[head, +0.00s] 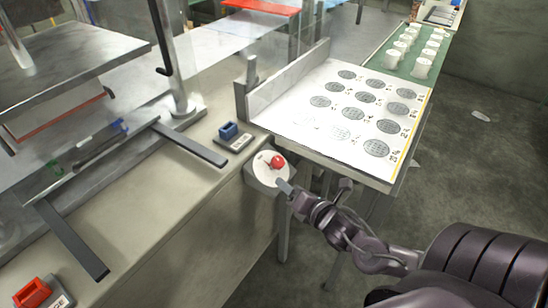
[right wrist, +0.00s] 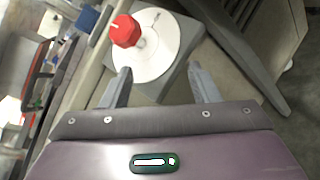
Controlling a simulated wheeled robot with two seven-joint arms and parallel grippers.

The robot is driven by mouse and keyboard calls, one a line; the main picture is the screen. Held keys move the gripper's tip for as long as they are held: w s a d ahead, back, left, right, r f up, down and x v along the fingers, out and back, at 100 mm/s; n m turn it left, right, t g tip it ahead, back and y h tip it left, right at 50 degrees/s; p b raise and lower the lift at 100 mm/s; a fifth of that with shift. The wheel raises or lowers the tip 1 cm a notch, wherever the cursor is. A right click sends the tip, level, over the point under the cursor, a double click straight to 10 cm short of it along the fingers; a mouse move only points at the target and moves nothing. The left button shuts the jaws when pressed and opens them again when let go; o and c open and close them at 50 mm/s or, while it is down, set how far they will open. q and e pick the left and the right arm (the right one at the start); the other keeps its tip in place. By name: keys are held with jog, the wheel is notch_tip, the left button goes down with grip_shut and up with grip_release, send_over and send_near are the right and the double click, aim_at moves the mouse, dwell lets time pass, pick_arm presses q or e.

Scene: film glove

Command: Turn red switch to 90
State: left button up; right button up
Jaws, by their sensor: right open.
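The red switch (head: 278,161) is a small knob on a round white dial on a grey box at the bench's front edge. In the right wrist view the red switch (right wrist: 125,31) is faceted with a white mark on top, on the white dial (right wrist: 158,48). The dial's numbers are too small to read. My right gripper (head: 284,184) is just in front of the switch. In the right wrist view my right gripper (right wrist: 160,78) is open and empty, its fingers apart and short of the knob, which lies nearer the left finger. My left gripper is not in view.
A blue switch (head: 228,131) sits on the bench to the left, and a red switch block (head: 32,293) at the lower left. A metal press frame (head: 75,65) stands left.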

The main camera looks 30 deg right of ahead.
aim_at(280, 162)
jog(key=r+n+t+y, duration=0.1)
jog(key=n, duration=0.2)
jog(key=d+r+n+y, duration=0.1)
jog(key=n, duration=0.2)
jog(key=w+r+n+t+y, duration=0.1)
jog(key=r+n, duration=0.1)
jog(key=n, duration=0.2)
jog(key=shift+d+r+t+y, duration=0.1)
jog(key=shift+d+t+y, duration=0.1)
jog(key=shift+t+y, duration=0.1)
jog(key=shift+w+r, duration=0.1)
jog(key=shift+w, duration=0.15)
jog(key=shift+w+a+b, duration=0.1)
jog(key=shift+w+a, duration=0.15)
jog(key=shift+w, duration=0.95)
jog(key=shift+w+a+b, duration=0.1)
jog(key=shift+w+a, duration=0.2)
jog(key=shift+w, duration=0.9)
jog(key=shift+w+a+b, duration=0.1)
jog(key=shift+w+a, duration=0.15)
jog(key=shift+w, duration=0.95)
jog(key=c, duration=1)
